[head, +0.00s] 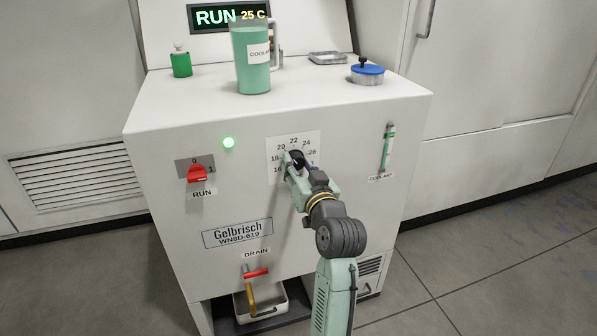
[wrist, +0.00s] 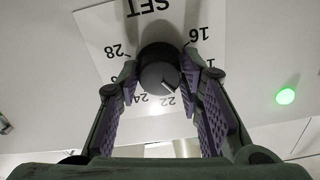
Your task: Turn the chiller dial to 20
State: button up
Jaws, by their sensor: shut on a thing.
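The chiller dial (wrist: 158,72) is a dark round knob on a white scale plate (head: 280,143) on the cabinet's front. In the wrist view the plate appears upside down, and a light pointer mark on the dial points to the lower right, close to the 22. The exact setting is hard to read, and the finger hides part of the scale by 20. My gripper (head: 297,163) is at the dial, with one finger on each side of it, shut on it; the fingers also show in the wrist view (wrist: 160,84). In the head view my gripper mostly hides the dial.
The display (head: 229,16) reads RUN 25 C. A red run switch (head: 197,174) and a lit green lamp (head: 228,142) are left of the dial. A coolant gauge (head: 388,147) is to the right. A coolant jug (head: 252,75) stands on top. The drain lever (head: 256,273) is below.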

aim_at(294, 121)
jog(key=shift+n+b, duration=0.3)
jog(key=shift+n, duration=0.3)
jog(key=o, duration=1.2)
jog(key=shift+c, duration=0.2)
jog(key=shift+r, duration=0.1)
notch_tip(294, 121, up, 10)
jog(key=shift+f, duration=0.1)
